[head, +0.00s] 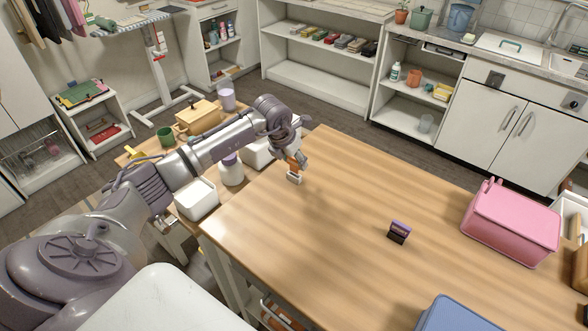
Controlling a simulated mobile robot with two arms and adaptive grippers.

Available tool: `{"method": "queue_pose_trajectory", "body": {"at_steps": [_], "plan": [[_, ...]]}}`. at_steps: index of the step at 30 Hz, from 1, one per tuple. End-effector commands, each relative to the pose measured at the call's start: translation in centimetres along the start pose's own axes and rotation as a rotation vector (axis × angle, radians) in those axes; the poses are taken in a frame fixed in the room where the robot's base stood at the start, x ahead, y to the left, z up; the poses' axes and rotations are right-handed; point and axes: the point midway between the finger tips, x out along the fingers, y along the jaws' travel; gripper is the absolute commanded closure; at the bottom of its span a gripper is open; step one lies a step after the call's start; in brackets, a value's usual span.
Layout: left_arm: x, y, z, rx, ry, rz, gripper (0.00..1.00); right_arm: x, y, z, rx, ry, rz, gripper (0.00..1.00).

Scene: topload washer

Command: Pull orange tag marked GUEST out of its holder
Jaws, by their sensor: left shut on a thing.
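My left gripper (297,161) is over the left part of the wooden table (350,205), near its far left edge. It is shut on the small orange tag (292,167). Just below the tag is a small pale holder (294,179). I cannot tell at this size whether the tag still sits in the holder, and its lettering is not readable. A dark holder with a purple tag (399,230) stands apart on the table to the right. My right gripper is not in view.
A pink lidded box (511,222) stands at the table's right, and a blue box (457,314) at the front. Left of the table are a white bin (196,199), a white jar (231,170) and a wooden box (198,117). The table's middle is mostly clear.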

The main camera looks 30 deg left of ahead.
Motion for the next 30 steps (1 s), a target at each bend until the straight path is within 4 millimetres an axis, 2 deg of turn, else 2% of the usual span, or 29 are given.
{"method": "queue_pose_trajectory", "body": {"at_steps": [12,24,30], "plan": [[-0.3,0.0,0.1,0.001,0.0,0.0,0.97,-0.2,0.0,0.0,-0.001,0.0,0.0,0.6],[-2.8,0.0,1.2,0.002,-0.001,0.0,0.97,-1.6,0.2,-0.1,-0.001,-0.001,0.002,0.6],[-2.9,0.0,1.2,0.001,0.0,0.0,0.97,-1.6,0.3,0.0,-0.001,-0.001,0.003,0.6]]}}
